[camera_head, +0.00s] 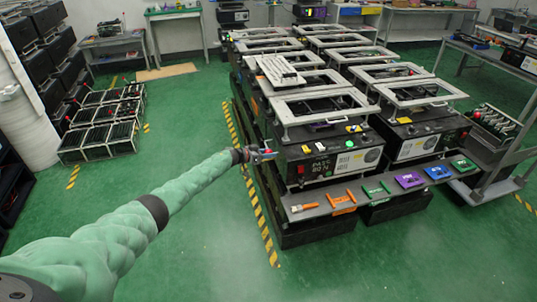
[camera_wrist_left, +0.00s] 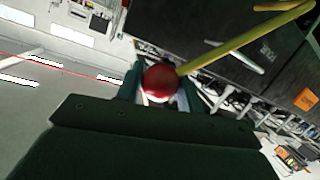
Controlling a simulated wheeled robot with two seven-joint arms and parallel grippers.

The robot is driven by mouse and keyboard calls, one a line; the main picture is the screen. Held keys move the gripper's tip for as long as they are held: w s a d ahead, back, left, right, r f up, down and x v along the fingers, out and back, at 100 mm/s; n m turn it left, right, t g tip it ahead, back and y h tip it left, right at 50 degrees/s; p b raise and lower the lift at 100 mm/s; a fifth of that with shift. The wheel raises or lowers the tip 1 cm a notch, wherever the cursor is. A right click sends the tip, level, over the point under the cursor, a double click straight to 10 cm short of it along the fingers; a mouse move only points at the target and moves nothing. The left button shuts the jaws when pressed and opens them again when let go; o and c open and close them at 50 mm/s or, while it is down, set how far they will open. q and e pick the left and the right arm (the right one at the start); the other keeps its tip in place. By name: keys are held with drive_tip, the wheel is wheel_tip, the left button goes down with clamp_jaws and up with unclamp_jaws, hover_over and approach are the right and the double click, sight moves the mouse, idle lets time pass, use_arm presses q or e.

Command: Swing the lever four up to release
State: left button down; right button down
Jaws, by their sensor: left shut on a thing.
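My left gripper (camera_head: 262,154) reaches from the left to the near left side of the machine bench, and its tip is small in the head view. In the left wrist view its two dark green fingers (camera_wrist_left: 160,88) stand on either side of a red ball knob (camera_wrist_left: 160,81) and are shut on it. A yellow rod (camera_wrist_left: 245,41) runs from the knob up to the right, across a dark panel (camera_wrist_left: 215,25); it looks like the lever's shaft. I cannot read a number on this lever. The shaft's far end is cut off. My right gripper is not in view.
Black machine units with grey top frames (camera_head: 320,105) fill the bench. A front shelf (camera_head: 370,190) carries several coloured parts. Yellow-black tape (camera_head: 256,205) marks the floor beside it. Black crates (camera_head: 100,120) stand at the left. Green floor between is clear.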

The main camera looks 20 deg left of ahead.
use_arm(q)
drive_tip(key=shift+s+a+f, duration=0.1)
drive_tip(key=shift+a+f, duration=0.05)
drive_tip(key=shift+f, duration=0.05)
drive_tip(key=c, duration=0.9)
unclamp_jaws()
drive_tip(key=shift+c, duration=0.2)
drive_tip(key=shift+r, duration=0.1)
drive_tip(key=b+v, duration=0.1)
drive_tip(key=v, duration=0.6)
drive_tip(key=shift+a+b, duration=0.35)
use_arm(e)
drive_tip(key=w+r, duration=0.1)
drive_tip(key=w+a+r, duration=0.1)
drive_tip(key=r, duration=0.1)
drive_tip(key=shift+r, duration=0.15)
use_arm(q)
drive_tip(key=shift+s, duration=0.1)
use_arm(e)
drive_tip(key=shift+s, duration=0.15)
